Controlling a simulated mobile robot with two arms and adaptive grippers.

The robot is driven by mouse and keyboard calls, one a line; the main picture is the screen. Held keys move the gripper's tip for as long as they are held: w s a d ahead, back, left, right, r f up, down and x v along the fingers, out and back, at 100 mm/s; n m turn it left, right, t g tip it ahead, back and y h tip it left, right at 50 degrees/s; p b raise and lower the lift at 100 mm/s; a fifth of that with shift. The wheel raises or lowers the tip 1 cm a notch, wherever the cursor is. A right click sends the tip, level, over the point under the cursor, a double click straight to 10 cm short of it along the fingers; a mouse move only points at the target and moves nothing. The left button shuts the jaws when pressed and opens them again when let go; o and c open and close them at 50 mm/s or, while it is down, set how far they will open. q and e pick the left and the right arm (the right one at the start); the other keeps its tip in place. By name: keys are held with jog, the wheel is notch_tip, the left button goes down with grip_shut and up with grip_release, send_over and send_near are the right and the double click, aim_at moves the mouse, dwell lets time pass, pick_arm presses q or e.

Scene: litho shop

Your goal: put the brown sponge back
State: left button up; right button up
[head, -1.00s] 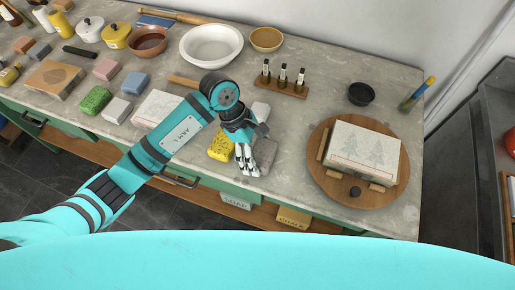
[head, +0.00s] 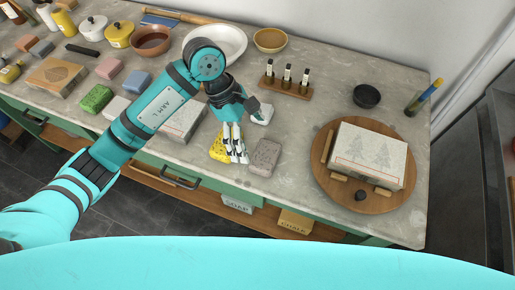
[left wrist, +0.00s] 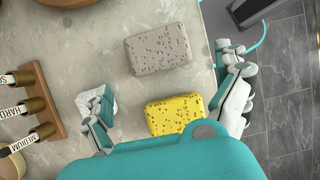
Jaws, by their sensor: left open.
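A greyish-brown porous sponge (head: 265,157) lies near the front edge of the counter; it also shows in the left wrist view (left wrist: 158,49). A yellow sponge (head: 218,150) lies just left of it, partly hidden by my fingers in the head view; it shows more clearly in the left wrist view (left wrist: 174,115). My left gripper (head: 237,160) is open and empty above the counter. In the left wrist view its fingers (left wrist: 165,78) are spread to either side of the yellow sponge, with the greyish-brown sponge farther out. I cannot tell whether they touch anything.
A round wooden board (head: 322,184) with a printed stone stands at right. Several coloured blocks, including a green sponge (head: 96,98), lie at left.

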pick_arm(q)
jog(key=v, duration=0.5)
jog(key=shift+b, duration=0.4)
jog(key=shift+s, duration=0.1)
